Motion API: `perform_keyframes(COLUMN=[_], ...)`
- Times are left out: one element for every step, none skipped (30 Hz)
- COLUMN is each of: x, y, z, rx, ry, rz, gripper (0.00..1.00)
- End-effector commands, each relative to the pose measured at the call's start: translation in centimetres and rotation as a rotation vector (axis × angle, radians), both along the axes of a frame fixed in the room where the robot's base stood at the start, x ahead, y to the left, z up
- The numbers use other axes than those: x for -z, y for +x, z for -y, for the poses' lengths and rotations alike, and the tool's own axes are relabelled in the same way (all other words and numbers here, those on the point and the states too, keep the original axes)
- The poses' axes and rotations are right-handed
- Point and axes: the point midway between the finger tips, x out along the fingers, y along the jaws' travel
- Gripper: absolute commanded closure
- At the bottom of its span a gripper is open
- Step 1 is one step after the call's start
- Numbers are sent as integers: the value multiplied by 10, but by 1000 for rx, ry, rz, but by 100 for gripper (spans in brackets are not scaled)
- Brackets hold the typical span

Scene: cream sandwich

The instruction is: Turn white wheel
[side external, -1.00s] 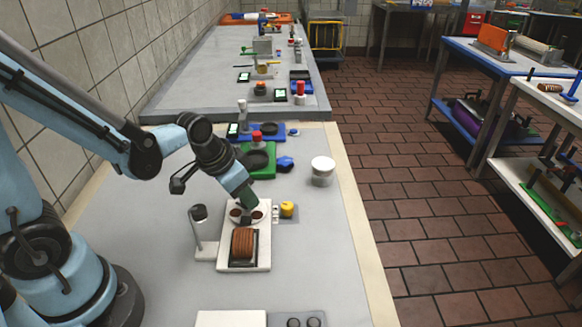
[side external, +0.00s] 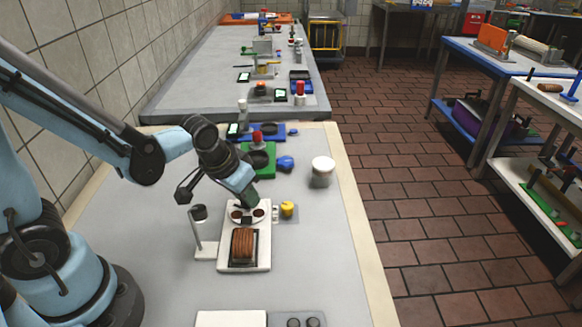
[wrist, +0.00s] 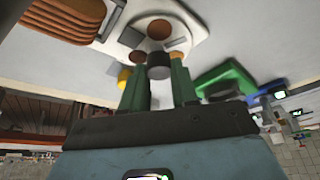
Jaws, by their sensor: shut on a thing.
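The white wheel (side external: 247,208) is a round disc with brown round pieces and dark patches on it. It lies flat at the far end of a white board (side external: 263,252). In the wrist view the wheel (wrist: 196,22) shows beyond the fingers. My gripper (wrist: 158,80) has green fingers, which are shut on a dark grey knob (wrist: 158,66) at the wheel. In the side view my gripper (side external: 250,203) is tilted down over the wheel, and its fingers hide part of it. How the knob joins the wheel is hidden.
A brown ridged stack (side external: 243,244) sits on the near part of the board. A lamp-like post (side external: 199,228) stands left of it. A yellow knob (side external: 287,208) is close on the right. A white-topped jar (side external: 322,172) and green fixture (side external: 259,160) stand beyond.

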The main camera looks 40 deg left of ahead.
Motion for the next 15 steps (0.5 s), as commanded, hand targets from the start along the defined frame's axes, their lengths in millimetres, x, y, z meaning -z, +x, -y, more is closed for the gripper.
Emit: perform_keyframes(x=[0,0,0,0,0,0,0,0,0,0,0,0,0,0,-1], y=[0,0,0,0,0,0,0,0,0,0,0,0,0,0,0], z=[0,0,0,0,0,0,0,0,0,0,0,0,0,0,0], rx=[0,0,0,0,0,0,0,0,0,0,0,0,0,0,1], ry=[0,0,0,0,0,0,0,0,0,0,0,0,0,0,0], rz=[-1,-1,-1,-1,-1,-1,-1,-1,-1,-1,-1,-1,-1,-1,-1], gripper=[67,62,56,51,47,46,46,46,46,46,46,46,46,46,46])
